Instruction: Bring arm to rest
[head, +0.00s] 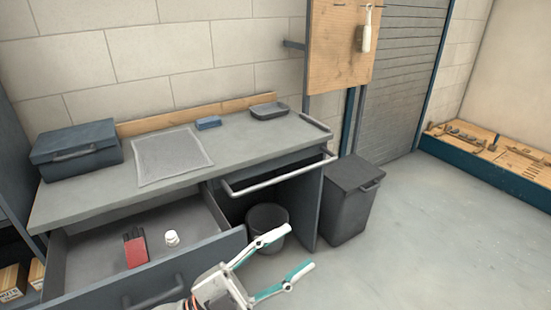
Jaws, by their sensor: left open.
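My left gripper (294,254) is in the lower middle of the head view. Its two fingers, white and teal, are spread apart with nothing between them. It is in front of the workbench (110,196), to the right of the open drawer (195,258). One finger overlaps the dark bucket (267,218) under the bench in the picture; I cannot tell how far apart they are. My right gripper is not in view.
The drawer holds a red and black item (135,249) and a small white item (172,238). A dark toolbox (77,148), a grey mat (172,155), a blue block (208,122) and a tray (268,112) are on the bench. A lidded bin (350,205) stands right. Floor beyond is clear.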

